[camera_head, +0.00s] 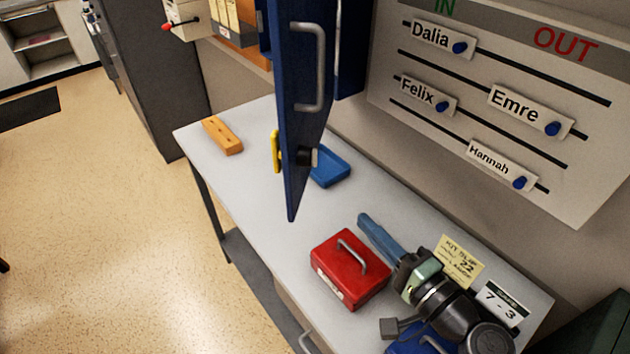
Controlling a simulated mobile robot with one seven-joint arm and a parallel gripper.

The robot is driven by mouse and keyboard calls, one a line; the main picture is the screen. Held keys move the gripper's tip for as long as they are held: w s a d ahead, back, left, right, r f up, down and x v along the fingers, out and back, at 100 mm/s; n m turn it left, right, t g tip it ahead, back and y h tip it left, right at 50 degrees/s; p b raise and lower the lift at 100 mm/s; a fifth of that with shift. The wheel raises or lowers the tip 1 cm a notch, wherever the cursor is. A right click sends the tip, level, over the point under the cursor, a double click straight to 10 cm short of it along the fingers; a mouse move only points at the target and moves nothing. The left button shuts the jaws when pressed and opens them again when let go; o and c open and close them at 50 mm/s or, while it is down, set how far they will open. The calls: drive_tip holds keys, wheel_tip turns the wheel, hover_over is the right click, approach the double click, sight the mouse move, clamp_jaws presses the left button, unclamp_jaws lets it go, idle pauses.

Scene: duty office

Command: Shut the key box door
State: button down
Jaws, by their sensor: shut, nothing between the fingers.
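The key box door (290,110) is blue and stands open, swung out from the wall toward me. It has a grey bar handle (321,65) and a dark lock knob (303,157) near its lower end. A yellow piece (276,150) shows at its left edge. The blue key box body (351,50) shows partly behind the door, against the wall; its inside is mostly hidden. My gripper (365,221) is over the desk, to the lower right of the door and apart from it. Its blue fingers are shut and empty, pointing to the upper left.
The desk (270,210) holds a red cash box (350,269), a blue tray (331,167), an orange block (222,135), a yellow note (460,262) and a 7-3 card (502,305). A blue box (407,345) is partly under my arm. An IN/OUT board (480,115) hangs right.

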drive_tip(key=p, duration=0.3)
approach(304, 179)
drive_tip(key=w, duration=0.4)
drive_tip(key=a, duration=0.1)
drive_tip(key=w+a+p, duration=0.1)
drive_tip(key=a, duration=0.1)
drive_tip(key=shift+f, duration=0.1)
drive_tip(key=shift+w, duration=0.1)
